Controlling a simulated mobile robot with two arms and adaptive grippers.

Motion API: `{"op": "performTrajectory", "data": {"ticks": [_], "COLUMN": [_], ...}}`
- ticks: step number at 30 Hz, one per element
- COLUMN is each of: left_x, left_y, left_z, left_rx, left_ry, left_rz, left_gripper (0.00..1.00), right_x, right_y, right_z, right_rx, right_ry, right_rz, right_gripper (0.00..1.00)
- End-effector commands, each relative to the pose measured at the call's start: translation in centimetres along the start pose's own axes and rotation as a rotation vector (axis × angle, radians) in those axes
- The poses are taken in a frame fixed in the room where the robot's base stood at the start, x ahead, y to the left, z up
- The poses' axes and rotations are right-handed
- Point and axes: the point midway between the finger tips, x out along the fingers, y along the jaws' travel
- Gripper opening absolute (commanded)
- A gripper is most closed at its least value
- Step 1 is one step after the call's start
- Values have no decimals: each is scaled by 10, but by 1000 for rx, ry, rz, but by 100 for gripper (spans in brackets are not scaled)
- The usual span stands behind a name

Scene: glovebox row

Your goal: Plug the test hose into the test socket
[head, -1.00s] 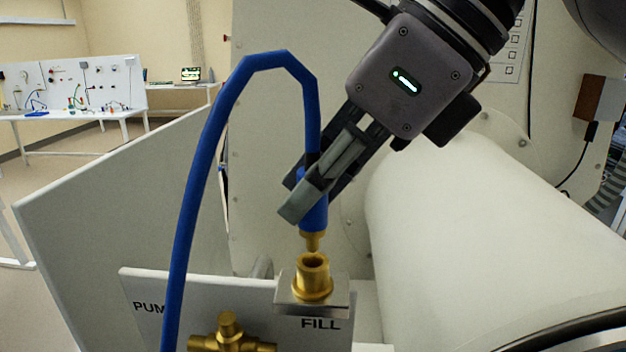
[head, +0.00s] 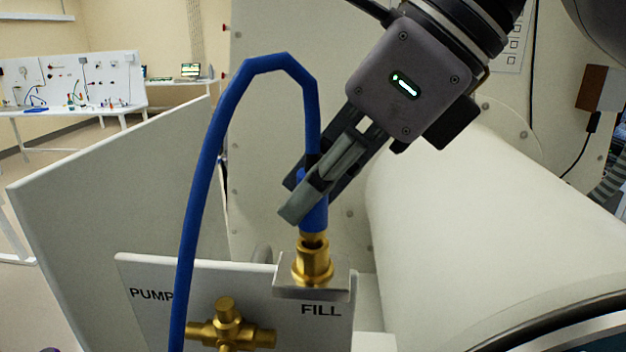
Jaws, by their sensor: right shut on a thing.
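The blue test hose (head: 206,170) rises from the lower left, bends over at the top and comes down into my right gripper (head: 306,197). My right gripper is shut on the hose's blue end fitting (head: 315,218). The brass tip of the fitting is at the mouth of the brass socket (head: 312,264) above the FILL label. The tip looks partly inside the mouth; how deep it sits I cannot tell. The fitting stands about upright over the socket. My left gripper is not in view.
A brass valve (head: 230,326) sits on the labelled panel (head: 145,272), below and left of the socket. A large white cylinder (head: 460,220) fills the right side. A pale upright panel (head: 110,200) stands at left. A bench (head: 75,110) is far behind.

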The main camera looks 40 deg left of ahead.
Motion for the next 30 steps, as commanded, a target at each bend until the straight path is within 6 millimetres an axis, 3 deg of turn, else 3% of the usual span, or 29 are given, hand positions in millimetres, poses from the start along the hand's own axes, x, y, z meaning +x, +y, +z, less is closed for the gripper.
{"op": "performTrajectory", "data": {"ticks": [15, 16, 26, 30], "left_x": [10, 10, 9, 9], "left_y": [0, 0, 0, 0], "left_z": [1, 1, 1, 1], "left_rx": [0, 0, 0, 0], "left_ry": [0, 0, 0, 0], "left_rz": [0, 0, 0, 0], "left_gripper": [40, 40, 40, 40], "right_x": [10, 10, 10, 10], "right_y": [0, 0, 0, 0], "right_z": [-8, -8, -7, -7], "right_rx": [0, 0, 0, 0], "right_ry": [1, 1, 1, 0], "right_rz": [0, 0, 0, 0], "right_gripper": [0, 20, 42, 43]}}
